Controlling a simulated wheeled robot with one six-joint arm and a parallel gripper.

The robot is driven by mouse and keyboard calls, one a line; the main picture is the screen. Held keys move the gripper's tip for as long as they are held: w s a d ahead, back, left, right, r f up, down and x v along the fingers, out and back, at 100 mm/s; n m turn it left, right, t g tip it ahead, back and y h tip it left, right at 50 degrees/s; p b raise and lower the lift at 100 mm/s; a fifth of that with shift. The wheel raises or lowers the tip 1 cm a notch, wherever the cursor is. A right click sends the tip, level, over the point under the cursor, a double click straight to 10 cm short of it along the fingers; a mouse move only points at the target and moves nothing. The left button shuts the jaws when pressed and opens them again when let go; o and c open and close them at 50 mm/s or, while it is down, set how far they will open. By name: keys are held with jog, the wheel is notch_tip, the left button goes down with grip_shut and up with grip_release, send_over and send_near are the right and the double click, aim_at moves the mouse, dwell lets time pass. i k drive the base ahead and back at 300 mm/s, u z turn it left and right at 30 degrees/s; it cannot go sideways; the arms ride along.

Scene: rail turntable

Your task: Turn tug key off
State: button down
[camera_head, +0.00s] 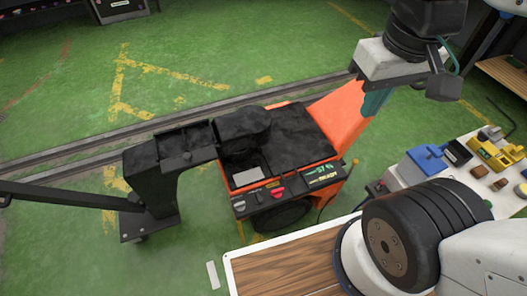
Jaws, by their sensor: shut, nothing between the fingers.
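The tug (338,112) is a low orange vehicle with a black top, left of and below my arm. Its dark control panel (240,209) runs along the near edge. The panel carries a red control (277,193), a pale grey control (239,205) and a small green display (318,170). I cannot tell which of these small parts is the key or how it is turned. My gripper (372,108) has teal fingers and hangs by the tug's orange right end, away from the panel controls. It is shut and holds nothing. Its fingertips show only partly.
A wooden-topped table (285,262) with a white rim is at the near edge. A white workbench (411,172) at right holds a blue box (426,160) and yellow parts (494,152). Rails (60,157) cross the green floor behind the tug. A black tow bar (60,196) extends left.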

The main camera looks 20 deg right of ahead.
aim_at(239, 206)
jog(key=z, duration=1.1)
jog(key=k, duration=0.7)
jog(key=u, duration=1.25)
